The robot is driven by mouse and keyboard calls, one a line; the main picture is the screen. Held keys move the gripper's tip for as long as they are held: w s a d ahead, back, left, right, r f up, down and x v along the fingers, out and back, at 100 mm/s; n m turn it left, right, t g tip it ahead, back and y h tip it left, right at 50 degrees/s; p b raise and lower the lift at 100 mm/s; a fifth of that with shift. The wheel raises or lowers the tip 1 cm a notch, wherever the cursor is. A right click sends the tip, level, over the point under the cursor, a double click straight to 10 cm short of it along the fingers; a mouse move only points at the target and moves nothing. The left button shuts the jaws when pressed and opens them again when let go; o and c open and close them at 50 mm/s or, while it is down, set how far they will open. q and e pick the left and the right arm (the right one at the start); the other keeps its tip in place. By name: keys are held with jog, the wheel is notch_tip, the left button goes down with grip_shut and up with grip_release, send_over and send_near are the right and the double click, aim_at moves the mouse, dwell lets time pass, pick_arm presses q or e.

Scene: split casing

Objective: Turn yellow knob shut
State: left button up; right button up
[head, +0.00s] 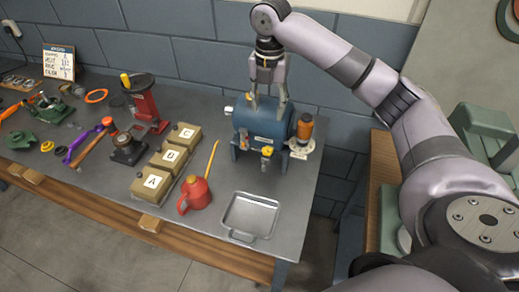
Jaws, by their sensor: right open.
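A blue tank-like casing (262,122) stands at the back right of the grey workbench. A small yellow knob (267,151) sits low on its front side. Another small yellow part (248,97) shows at the top left of the casing, beside a finger of my right gripper, so I cannot tell for sure which is the task's knob. My right gripper (268,108) points down over the top of the casing, with its fingers apart. I cannot tell whether the fingers touch the casing. My left gripper is not in view.
An orange-topped cylinder (305,127) stands at the casing's right end. In front are an empty metal tray (231,216), a red oil can (196,194) and lettered boxes (152,184). A red press (144,100) and loose tools lie left. The wall is close behind the casing.

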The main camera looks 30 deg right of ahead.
jog(key=p, duration=0.2)
send_near(267, 149)
notch_tip(267, 149, down, 8)
jog(key=shift+r+p, duration=0.2)
jog(key=shift+p, duration=0.7)
jog(key=shift+f, duration=0.4)
jog(key=shift+c, duration=1.3)
jog(key=c, duration=0.5)
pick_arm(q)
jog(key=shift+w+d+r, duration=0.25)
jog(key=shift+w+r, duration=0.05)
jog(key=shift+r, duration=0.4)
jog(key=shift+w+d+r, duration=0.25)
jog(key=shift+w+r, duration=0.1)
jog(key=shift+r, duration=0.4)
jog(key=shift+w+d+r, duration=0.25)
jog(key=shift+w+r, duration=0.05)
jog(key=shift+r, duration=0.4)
pick_arm(e)
grip_shut()
